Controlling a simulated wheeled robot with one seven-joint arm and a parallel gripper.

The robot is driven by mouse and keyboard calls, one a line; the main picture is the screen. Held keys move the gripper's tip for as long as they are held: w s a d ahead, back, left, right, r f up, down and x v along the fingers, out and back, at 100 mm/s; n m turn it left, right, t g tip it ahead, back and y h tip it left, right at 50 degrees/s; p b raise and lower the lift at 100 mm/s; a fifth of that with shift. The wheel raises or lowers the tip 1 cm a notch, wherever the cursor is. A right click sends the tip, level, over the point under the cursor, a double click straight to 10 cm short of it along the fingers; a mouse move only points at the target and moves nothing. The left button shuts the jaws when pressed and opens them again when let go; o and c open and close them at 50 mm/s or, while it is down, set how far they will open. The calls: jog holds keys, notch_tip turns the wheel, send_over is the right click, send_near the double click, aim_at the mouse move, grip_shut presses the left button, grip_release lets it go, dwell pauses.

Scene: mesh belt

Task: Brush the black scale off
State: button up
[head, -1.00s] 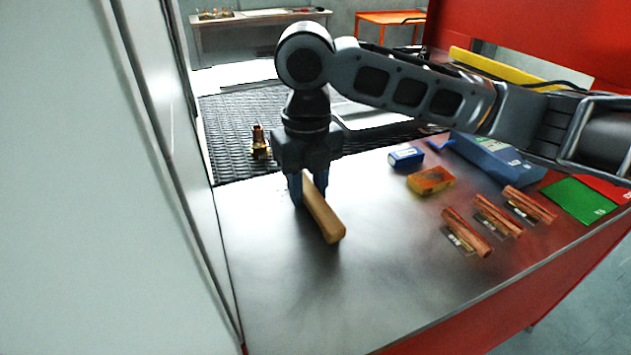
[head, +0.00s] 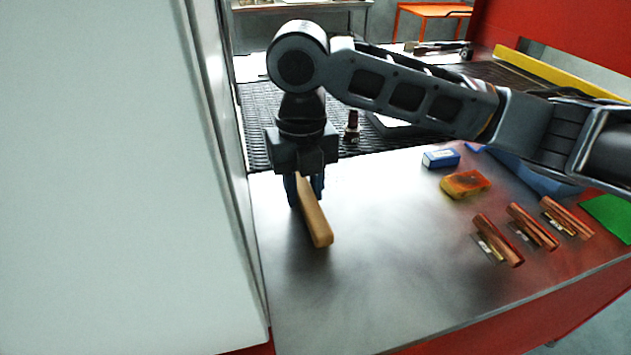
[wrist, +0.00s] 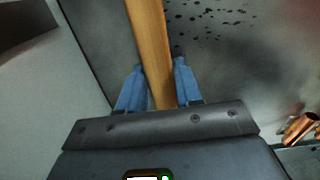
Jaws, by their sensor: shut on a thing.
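My gripper (head: 305,192) points down over the near steel table and is shut on a wooden handle (head: 316,225). The handle slants toward the camera at the table's left side. In the wrist view the handle (wrist: 150,40) runs up between the two blue fingers (wrist: 159,68) and out of the picture. No bristles show, so I cannot tell the tool's working end. Black specks (wrist: 205,14), perhaps the scale, are scattered on the grey metal just right of the handle. I cannot make them out in the head view.
A dark mesh belt (head: 262,125) lies behind the table, with a brass fitting (head: 352,127) upright on it. A blue box (head: 440,158), an orange-yellow block (head: 465,184) and copper tubes (head: 497,240) lie right. A pale panel (head: 110,180) stands close left. The table's front middle is clear.

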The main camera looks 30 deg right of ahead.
aim_at(360, 189)
jog(key=shift+w+a, duration=0.25)
jog(key=shift+a, duration=0.45)
jog(key=shift+w+d+f, duration=0.1)
jog(key=shift+w+d, duration=0.05)
jog(key=shift+w, duration=0.3)
jog(key=shift+s+d, duration=0.2)
jog(key=shift+d, duration=0.45)
jog(key=shift+s+d, duration=0.2)
jog(key=shift+d, duration=0.5)
jog(key=shift+s+d, duration=0.2)
jog(key=shift+d, duration=0.45)
jog(key=shift+s+d+f+b, duration=0.1)
jog(key=shift+s+d+b, duration=0.15)
jog(key=shift+d, duration=0.5)
jog(key=shift+s+d+r+b, duration=0.1)
jog(key=shift+s+d, duration=0.15)
jog(key=shift+d, duration=0.5)
jog(key=shift+s+d+f+b, duration=0.1)
jog(key=shift+s+d+b, duration=0.15)
jog(key=shift+d, duration=0.5)
jog(key=shift+s+d, duration=0.25)
jog(key=shift+d, duration=0.5)
jog(key=shift+s+d, duration=0.25)
jog(key=shift+d, duration=0.5)
jog(key=shift+r, duration=0.2)
jog(key=shift+r+p, duration=2)
jog(key=shift+r, duration=1)
